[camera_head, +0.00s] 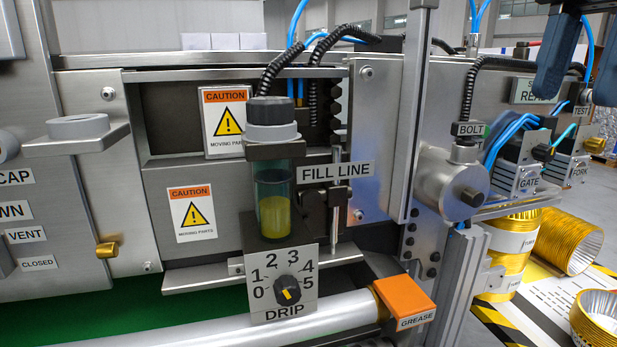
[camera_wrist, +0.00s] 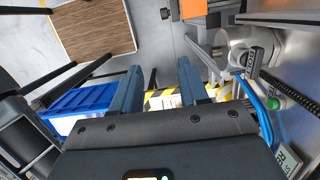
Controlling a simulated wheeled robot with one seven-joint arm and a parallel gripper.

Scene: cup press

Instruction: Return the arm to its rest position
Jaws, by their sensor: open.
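My gripper (camera_head: 577,95) shows at the upper right of the head view. Its two dark blue fingers point down and stand apart, with nothing between them. In the wrist view the same fingers (camera_wrist: 158,68) are spread, with floor and a yellow-black striped patch seen between and beyond them. The gripper hangs in front of the machine's right side, near the GATE and FORK valves (camera_head: 520,175). It looks clear of them in the head view, but the exact gap cannot be told. The rest of my arm is mostly out of view.
The machine carries a drip oiler (camera_head: 273,205) with a knob, an orange GREASE block (camera_head: 403,300) and a BOLT cylinder (camera_head: 455,185).

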